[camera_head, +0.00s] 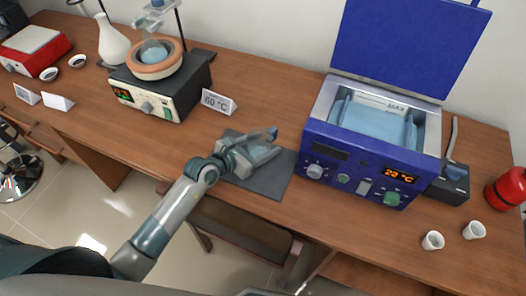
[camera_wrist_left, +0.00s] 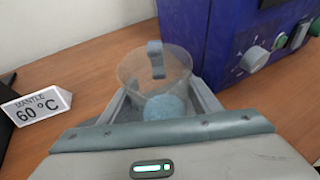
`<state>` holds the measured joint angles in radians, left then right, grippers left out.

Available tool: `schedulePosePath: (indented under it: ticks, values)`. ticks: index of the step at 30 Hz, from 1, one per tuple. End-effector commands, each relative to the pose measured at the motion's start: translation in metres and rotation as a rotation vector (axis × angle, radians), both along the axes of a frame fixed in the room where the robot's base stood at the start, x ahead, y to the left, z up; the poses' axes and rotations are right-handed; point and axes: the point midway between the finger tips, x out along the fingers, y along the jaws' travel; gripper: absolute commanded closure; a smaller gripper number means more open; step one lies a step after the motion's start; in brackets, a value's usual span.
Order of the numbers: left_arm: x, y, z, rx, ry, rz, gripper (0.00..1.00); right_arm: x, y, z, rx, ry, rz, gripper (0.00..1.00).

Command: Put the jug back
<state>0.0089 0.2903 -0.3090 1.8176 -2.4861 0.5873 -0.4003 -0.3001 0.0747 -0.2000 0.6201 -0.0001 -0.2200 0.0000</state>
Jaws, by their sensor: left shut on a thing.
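The jug (camera_head: 263,146) is clear, with a blue handle and a pale blue patch low inside. It is over the dark grey mat (camera_head: 272,182) on the bench, left of the blue water bath. My left gripper (camera_head: 247,151) is shut on the jug, with one finger on each side of its wall. The wrist view shows the jug (camera_wrist_left: 155,78) upright between the fingers, its lower part partly hidden by the gripper body. I cannot tell whether its base touches the mat. My right gripper is not in view.
The blue water bath (camera_head: 356,168) stands open to the right, holding water. A heating mantle (camera_head: 160,92) with a flask and a 60 °C sign (camera_head: 218,102) are to the left. Two white cups (camera_head: 433,240) and a red bottle (camera_head: 510,188) are at the right.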

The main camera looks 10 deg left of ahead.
Motion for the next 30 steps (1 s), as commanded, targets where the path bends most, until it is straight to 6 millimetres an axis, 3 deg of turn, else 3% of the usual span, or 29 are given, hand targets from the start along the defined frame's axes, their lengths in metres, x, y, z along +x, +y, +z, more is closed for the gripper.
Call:
schedulePosePath:
  ticks: [10, 21, 30]
  values:
    - [0.000, 0.000, -0.003, 0.001, 0.001, 0.000, 0.94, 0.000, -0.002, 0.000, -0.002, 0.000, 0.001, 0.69]
    - [0.000, 0.000, -0.041, 0.001, 0.001, 0.001, 0.94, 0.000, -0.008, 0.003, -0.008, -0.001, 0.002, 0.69]
    - [0.000, 0.000, -0.042, 0.000, -0.001, 0.001, 0.94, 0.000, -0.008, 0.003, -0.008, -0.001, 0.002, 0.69]
